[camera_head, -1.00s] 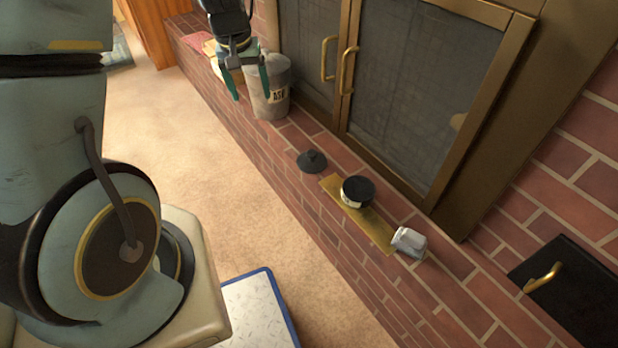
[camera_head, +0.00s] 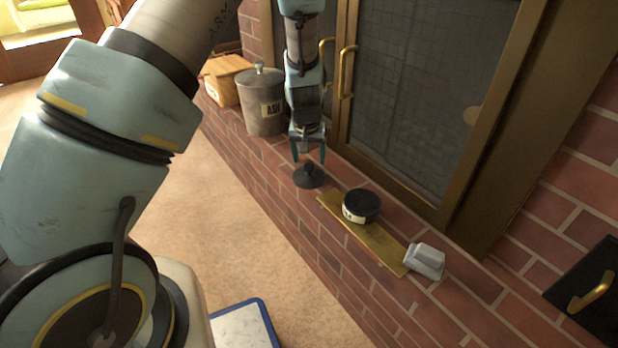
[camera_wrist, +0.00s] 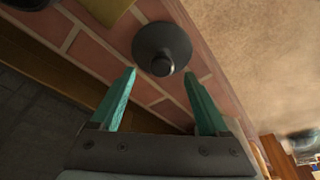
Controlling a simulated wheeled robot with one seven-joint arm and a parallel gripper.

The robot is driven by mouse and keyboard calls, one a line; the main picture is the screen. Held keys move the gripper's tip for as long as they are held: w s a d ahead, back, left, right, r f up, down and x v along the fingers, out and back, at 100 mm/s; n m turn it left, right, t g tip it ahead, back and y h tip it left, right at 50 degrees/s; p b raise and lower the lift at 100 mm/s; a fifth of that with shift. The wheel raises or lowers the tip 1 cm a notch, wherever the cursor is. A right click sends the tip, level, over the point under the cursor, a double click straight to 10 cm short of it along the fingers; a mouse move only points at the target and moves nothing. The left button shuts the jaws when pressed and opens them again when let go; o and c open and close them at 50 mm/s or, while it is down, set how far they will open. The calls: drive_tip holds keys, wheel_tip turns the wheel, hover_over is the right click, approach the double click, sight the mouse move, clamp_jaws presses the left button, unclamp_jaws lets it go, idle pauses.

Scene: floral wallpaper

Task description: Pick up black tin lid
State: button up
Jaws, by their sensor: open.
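The black tin lid (camera_head: 308,177) is a round dark disc with a knob on top. It lies flat, knob up, on the brick hearth ledge. It also shows in the wrist view (camera_wrist: 161,48), just beyond the fingertips. My gripper (camera_head: 309,160) is open, pointing down above the lid, with its two green fingers apart and nothing between them. In the wrist view the open fingers (camera_wrist: 161,78) straddle the line toward the knob, and the lid appears apart from them.
A brass plate (camera_head: 385,246) lies right of the lid, carrying a round black-topped tin (camera_head: 361,206). A small grey-white object (camera_head: 425,261) is at its end. The ash bucket (camera_head: 262,105) and wooden box (camera_head: 225,82) stand to the left. The fireplace doors (camera_head: 395,100) rise behind.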

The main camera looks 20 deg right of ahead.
sight(309, 166)
drive_tip(key=b+x, duration=0.1)
drive_tip(key=x, duration=0.4)
drive_tip(key=shift+w+f+b, duration=0.1)
drive_tip(key=shift+w+b, duration=0.05)
drive_tip(key=shift+b, duration=0.25)
clamp_jaws()
